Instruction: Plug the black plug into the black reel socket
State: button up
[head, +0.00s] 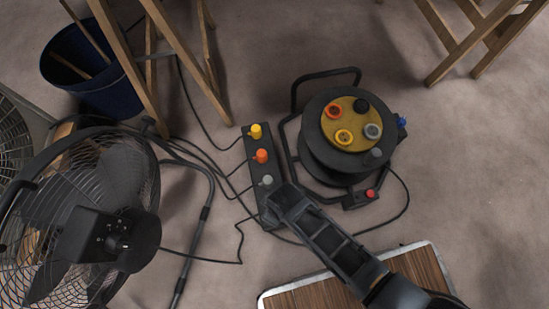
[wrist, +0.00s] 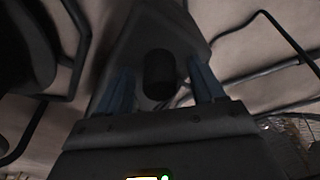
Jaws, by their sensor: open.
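The black plug (wrist: 159,74) shows in the wrist view as a dark cylinder standing on the power strip (wrist: 150,25). My gripper (wrist: 162,88) is open, with one bluish finger on each side of the plug and a gap visible on both sides. In the head view my gripper (head: 272,212) is over the near end of the power strip (head: 249,146) and hides the plug. The cable reel (head: 318,152) stands right of the strip. Its yellow face (head: 349,116) carries coloured sockets; the black socket (head: 361,105) is at the upper right of that face and looks empty.
Yellow (head: 256,131), orange (head: 261,156) and grey (head: 267,181) plugs sit along the strip. A fan (head: 110,210) stands left, a blue bucket (head: 95,85) behind it. Cables cross the floor. A wooden-topped board (head: 305,297) lies in front. Wooden trestle legs stand behind.

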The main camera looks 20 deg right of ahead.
jog(key=shift+c, duration=0.2)
jog(key=c, duration=1)
jog(key=shift+r, duration=0.1)
jog(key=shift+r+p, duration=0.4)
jog(key=shift+r, duration=0.15)
jog(key=shift+c, duration=0.2)
jog(key=r+p, duration=0.1)
jog(key=r, duration=0.1)
jog(key=r+p, duration=0.1)
jog(key=shift+s+d+r+p, duration=0.25)
jog(key=shift+s+r+p, duration=0.05)
jog(key=shift+r+p, duration=0.1)
jog(key=s+d+r+p, duration=0.4)
jog(key=s+d+r, duration=0.2)
jog(key=s+d, duration=0.1)
jog(key=shift+s+d, duration=0.2)
jog(key=shift+s, duration=0.35)
